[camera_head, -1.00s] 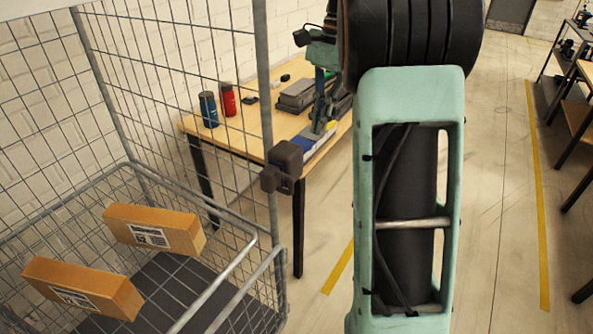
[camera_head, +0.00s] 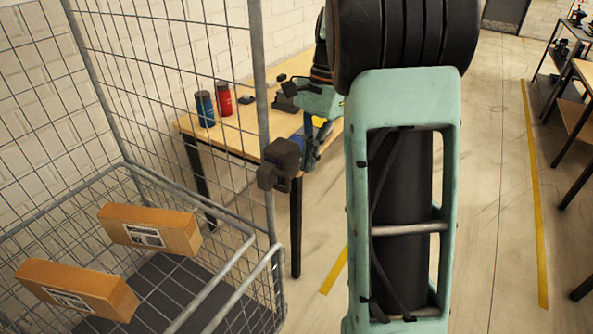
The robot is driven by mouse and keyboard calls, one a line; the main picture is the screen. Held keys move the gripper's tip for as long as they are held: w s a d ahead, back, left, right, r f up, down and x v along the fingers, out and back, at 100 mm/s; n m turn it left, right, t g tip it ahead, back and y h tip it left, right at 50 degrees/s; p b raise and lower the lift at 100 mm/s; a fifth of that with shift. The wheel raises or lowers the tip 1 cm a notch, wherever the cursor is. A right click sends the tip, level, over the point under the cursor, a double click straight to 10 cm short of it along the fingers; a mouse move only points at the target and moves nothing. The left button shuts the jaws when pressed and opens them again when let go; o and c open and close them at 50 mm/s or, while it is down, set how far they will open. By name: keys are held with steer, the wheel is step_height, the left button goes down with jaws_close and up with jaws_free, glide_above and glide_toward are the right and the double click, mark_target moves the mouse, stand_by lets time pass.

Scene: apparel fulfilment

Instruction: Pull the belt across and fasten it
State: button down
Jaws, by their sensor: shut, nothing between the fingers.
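A dark block-shaped fitting (camera_head: 279,163) sits on the front upright post of the wire roll cage (camera_head: 259,75). I cannot tell whether it is the belt's reel or its buckle, and I make out no strap across the cage. My gripper (camera_head: 310,164) is small and partly in view, pointing down just right of this fitting. It looks shut and empty, and a small gap seems to separate it from the fitting. Two brown boxes, one at the back (camera_head: 150,229) and one in front (camera_head: 78,288), stand tilted inside the cage.
A wooden table (camera_head: 240,141) stands behind the cage with a blue container (camera_head: 205,109), a red container (camera_head: 224,99) and dark items on it. My large arm link covers the middle right. Floor is open at right, beside shelving (camera_head: 570,113).

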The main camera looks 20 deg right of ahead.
mark_target(276, 179)
steer(key=s+a, duration=0.2)
steer(key=a, duration=0.1)
steer(key=shift+a+f, duration=0.1)
steer(key=shift+a, duration=0.15)
steer(key=shift+a, duration=0.1)
